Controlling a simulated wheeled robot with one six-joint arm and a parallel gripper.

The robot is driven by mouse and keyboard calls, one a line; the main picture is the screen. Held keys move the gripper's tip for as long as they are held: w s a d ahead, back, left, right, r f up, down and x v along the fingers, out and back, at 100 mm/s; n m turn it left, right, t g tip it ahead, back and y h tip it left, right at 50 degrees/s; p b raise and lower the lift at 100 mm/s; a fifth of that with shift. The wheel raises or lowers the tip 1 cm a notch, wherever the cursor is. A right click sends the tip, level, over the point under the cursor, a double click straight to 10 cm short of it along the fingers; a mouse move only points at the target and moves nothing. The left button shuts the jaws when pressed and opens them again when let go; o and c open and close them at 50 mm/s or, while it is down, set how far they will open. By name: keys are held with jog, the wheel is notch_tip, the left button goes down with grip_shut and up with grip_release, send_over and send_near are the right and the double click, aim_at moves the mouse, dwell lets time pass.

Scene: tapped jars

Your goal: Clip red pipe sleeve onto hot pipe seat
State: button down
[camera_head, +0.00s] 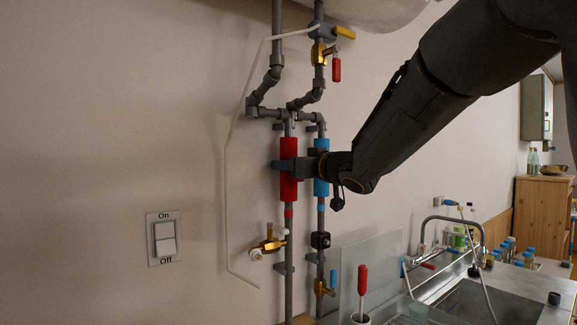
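The red pipe sleeve (289,190) is upright, in line with the left grey pipe (289,248). I cannot tell whether it is clipped fully around that pipe. A short red band (289,211) marks the pipe just below it. My gripper (282,166) reaches in from the right, and one finger crosses the front of the sleeve's middle. The other finger is hidden, so I cannot tell whether they are closed on it. A blue sleeve (321,182) is on the right pipe, partly behind my gripper and wrist.
Brass valves (268,245) and a thin white tube (226,170) stand out near the pipes. A light switch (164,240) is on the wall at left. A sink (470,297) and clear panel (370,265) are at lower right. The left wall is mostly free.

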jog(key=shift+r, duration=0.1)
jog(key=c, duration=1.1)
grip_release()
jog(key=shift+w+a, duration=0.1)
jog(key=shift+c, duration=1.3)
jog(key=shift+s, duration=0.2)
jog(key=shift+s+d, duration=0.3)
jog(key=shift+d, duration=0.05)
jog(key=shift+s+d+p, duration=0.15)
jog(key=shift+s+p, duration=0.1)
jog(key=shift+p, duration=0.1)
jog(key=shift+s+d, duration=0.25)
jog(key=shift+s, duration=0.05)
jog(key=shift+p+v, duration=0.5)
jog(key=shift+v, duration=0.5)
